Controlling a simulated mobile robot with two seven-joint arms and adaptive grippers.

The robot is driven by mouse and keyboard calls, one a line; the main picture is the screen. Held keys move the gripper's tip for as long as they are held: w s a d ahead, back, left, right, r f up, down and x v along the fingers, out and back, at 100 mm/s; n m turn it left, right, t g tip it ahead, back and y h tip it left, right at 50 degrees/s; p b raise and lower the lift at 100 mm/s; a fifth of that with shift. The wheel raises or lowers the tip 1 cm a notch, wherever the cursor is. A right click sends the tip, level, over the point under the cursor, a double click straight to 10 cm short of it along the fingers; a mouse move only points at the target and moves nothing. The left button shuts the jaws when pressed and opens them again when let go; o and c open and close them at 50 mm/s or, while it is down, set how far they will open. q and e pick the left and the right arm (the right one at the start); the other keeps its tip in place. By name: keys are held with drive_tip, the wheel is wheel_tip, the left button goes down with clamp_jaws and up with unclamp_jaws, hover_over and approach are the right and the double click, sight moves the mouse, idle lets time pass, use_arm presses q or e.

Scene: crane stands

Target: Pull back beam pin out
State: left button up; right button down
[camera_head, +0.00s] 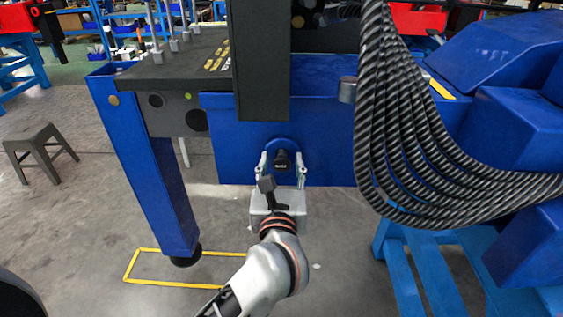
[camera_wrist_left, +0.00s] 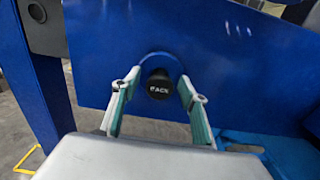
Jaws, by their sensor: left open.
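The back beam pin (camera_head: 282,161) shows as a black round knob on the blue beam (camera_head: 325,125). In the left wrist view the pin (camera_wrist_left: 159,86) carries white lettering that seems to end in "ACK", and a round blue collar surrounds it. My left gripper (camera_head: 281,166) is open, with one finger on each side of the knob. In the left wrist view the fingers of the left gripper (camera_wrist_left: 158,90) stand apart from the knob, with a gap on both sides. How deep the fingertips reach along the pin is hard to tell. My right gripper is not in view.
A thick bundle of ribbed black hoses (camera_head: 405,140) hangs close on the right. A dark upright post (camera_head: 262,65) stands above the pin. A blue leg (camera_head: 155,175) stands at left beside yellow floor lines (camera_head: 165,283). A stool (camera_head: 40,150) is farther left.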

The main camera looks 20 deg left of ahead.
sight(282, 166)
use_arm(q)
drive_tip(key=shift+w, duration=0.15)
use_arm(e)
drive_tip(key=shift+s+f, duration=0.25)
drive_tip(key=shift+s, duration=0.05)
use_arm(q)
clamp_jaws()
drive_tip(key=shift+s, duration=0.2)
drive_tip(key=v, duration=0.4)
drive_tip(key=shift+s+d, duration=0.1)
drive_tip(key=shift+s, duration=0.15)
drive_tip(key=shift+w+f, duration=0.1)
drive_tip(key=shift+f, duration=0.05)
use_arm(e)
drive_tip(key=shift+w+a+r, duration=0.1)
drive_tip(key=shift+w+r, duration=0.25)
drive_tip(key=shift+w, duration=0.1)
